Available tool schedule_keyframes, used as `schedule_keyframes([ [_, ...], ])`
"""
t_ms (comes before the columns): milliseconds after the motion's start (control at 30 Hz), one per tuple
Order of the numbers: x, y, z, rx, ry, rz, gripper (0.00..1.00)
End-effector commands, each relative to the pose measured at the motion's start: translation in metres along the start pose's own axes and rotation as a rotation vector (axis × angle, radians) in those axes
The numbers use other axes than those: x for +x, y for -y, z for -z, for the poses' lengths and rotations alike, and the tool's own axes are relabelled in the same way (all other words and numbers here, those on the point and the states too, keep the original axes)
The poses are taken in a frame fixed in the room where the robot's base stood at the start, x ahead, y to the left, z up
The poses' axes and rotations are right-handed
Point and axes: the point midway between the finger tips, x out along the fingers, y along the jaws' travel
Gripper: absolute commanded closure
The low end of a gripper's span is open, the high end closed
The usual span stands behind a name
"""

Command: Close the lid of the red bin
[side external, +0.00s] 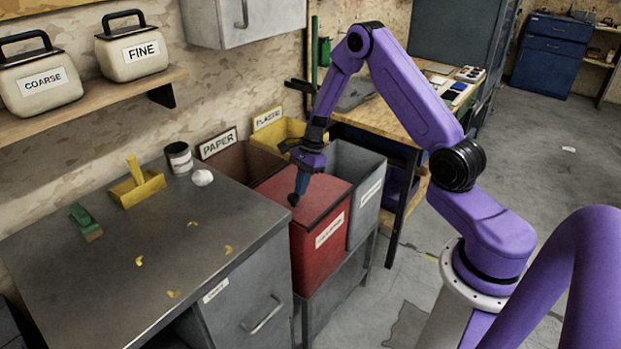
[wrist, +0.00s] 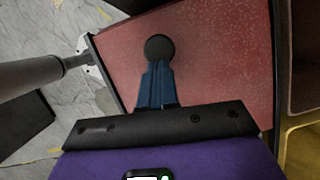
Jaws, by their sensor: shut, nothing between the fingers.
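The red bin (side external: 318,250) stands just right of the metal workbench, with a white label on its front. Its red lid (side external: 325,190) lies across the top of the bin, looking flat and level with the rim. In the wrist view the lid (wrist: 220,55) fills the middle as a flat speckled red surface with a dark edge. My gripper (side external: 293,198) is shut and empty, pointing down at the left part of the lid. Its dark rounded tip shows over the lid in the wrist view (wrist: 158,48). I cannot tell whether the tip touches the lid.
A grey bin (side external: 370,205) stands right of the red one. Brown paper (side external: 235,168) and yellow plastic (side external: 275,135) bins stand behind. The metal workbench (side external: 120,250) holds a green brush, a yellow dustpan, a can and scraps. A wooden table (side external: 395,125) stands behind right.

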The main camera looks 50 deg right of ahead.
Motion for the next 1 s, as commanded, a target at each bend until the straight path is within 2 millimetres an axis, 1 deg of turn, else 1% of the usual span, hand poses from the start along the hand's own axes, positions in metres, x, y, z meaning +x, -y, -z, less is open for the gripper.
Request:
schedule_keyframes([
  [33,0.003,-0.002,-0.001,0.002,-0.002,-0.003,1.0],
  [467,0.004,-0.002,-0.002,0.004,-0.003,-0.003,1.0],
  [567,0.002,-0.002,0.002,0.005,-0.003,-0.002,1.0],
  [667,-0.003,-0.002,0.01,0.006,-0.003,-0.001,1.0],
  [767,-0.011,-0.002,0.024,0.007,-0.001,0.0,1.0],
  [833,-0.018,-0.001,0.037,0.007,-0.001,0.003,1.0],
  [867,-0.027,0.0,0.033,0.001,-0.001,0.005,1.0],
  [1000,-0.058,0.0,0.032,0.0,-0.001,0.006,1.0],
])
